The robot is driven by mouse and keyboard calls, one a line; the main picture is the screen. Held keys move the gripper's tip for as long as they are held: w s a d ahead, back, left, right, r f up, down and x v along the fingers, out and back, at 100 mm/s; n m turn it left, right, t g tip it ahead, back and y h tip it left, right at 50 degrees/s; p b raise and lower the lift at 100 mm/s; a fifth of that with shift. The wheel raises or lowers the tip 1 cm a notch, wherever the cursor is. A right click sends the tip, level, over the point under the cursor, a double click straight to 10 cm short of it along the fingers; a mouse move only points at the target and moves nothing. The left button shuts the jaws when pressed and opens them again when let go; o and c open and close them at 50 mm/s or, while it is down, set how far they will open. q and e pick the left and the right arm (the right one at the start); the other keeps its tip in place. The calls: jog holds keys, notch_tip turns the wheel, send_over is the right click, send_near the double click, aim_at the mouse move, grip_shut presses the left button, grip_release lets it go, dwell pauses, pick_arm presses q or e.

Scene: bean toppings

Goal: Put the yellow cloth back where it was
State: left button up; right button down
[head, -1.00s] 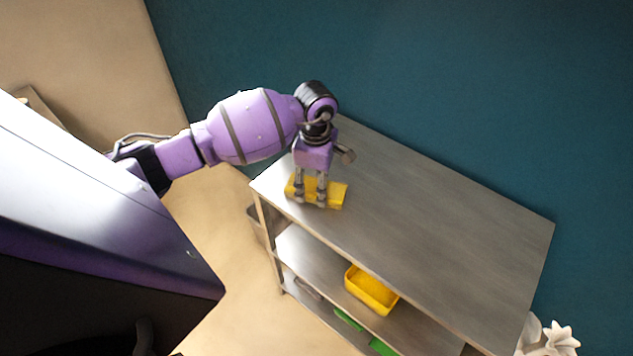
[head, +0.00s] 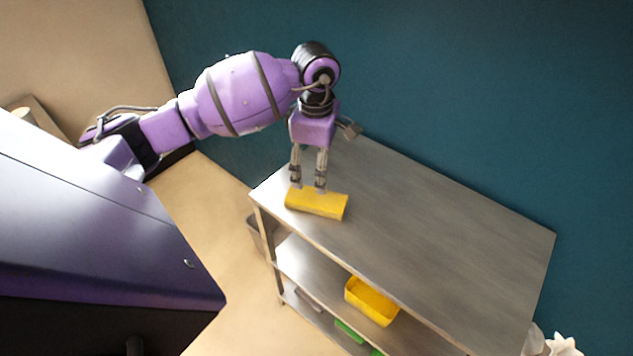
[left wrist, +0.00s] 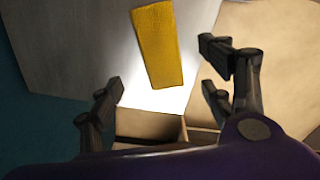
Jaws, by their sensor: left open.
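The yellow cloth (head: 317,204) lies as a flat, folded strip on the steel table top, near its left end. My left gripper (head: 308,188) is open and empty, just above and behind the cloth in the head view. In the left wrist view the cloth (left wrist: 157,45) shows whole, ahead of and between the spread fingers (left wrist: 160,92), apart from both. My right gripper is in neither view.
The steel table (head: 420,230) is bare apart from the cloth. A yellow bin (head: 371,301) stands on the shelf below, with green items lower down. A teal wall (head: 450,90) runs behind. White flowers (head: 562,345) stand at the lower right.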

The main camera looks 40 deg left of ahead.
pick_arm(q)
notch_tip(320, 180, up, 3)
jog(key=shift+f, duration=0.15)
dwell(0.4)
